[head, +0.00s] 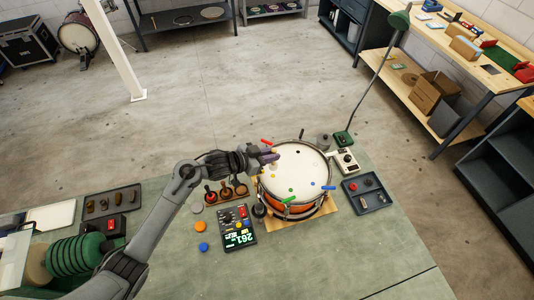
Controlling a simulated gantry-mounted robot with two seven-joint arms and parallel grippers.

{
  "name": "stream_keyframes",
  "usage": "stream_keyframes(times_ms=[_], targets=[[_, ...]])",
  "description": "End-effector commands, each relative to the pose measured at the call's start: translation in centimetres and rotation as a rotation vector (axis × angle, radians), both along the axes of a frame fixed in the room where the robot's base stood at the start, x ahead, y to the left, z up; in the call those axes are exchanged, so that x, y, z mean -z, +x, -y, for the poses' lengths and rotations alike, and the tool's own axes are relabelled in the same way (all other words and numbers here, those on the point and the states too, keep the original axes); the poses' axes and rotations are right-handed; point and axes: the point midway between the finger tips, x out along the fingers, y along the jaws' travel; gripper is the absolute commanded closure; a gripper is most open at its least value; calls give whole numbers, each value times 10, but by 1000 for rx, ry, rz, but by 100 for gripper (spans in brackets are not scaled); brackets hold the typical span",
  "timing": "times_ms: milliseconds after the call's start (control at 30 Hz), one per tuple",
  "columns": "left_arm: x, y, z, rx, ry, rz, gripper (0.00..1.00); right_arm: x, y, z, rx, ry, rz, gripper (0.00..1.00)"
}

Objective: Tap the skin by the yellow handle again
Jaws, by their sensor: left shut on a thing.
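The drum (300,178) stands on a wooden base on the bench, its white skin facing up. Red (267,142), black (301,134), blue (328,188) and green (289,200) handles sit around its rim. A yellow dot (273,176) marks the skin's left part; I cannot make out a yellow handle clearly. My left gripper (262,156) is over the drum's upper left rim, shut on a small purple tool (268,157). The fingers partly hide the tool, and I cannot tell whether it touches the skin. My right gripper is not in view.
A meter with a green display (238,238) and a rack of dark knobs (226,191) stand left of the drum. A dark tray (367,201) and a white box (344,161) are to its right. The bench front is mostly clear.

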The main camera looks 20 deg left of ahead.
Motion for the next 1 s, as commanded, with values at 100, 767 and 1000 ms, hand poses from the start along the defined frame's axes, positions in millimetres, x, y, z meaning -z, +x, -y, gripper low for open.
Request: stream_keyframes(times_ms=[100,767,1000], targets=[[4,1,0,7,-2,2,100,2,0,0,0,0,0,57],[46,1,0,6,-2,-2,100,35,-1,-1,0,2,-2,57],[58,1,0,6,-2,1,100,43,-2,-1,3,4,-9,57]])
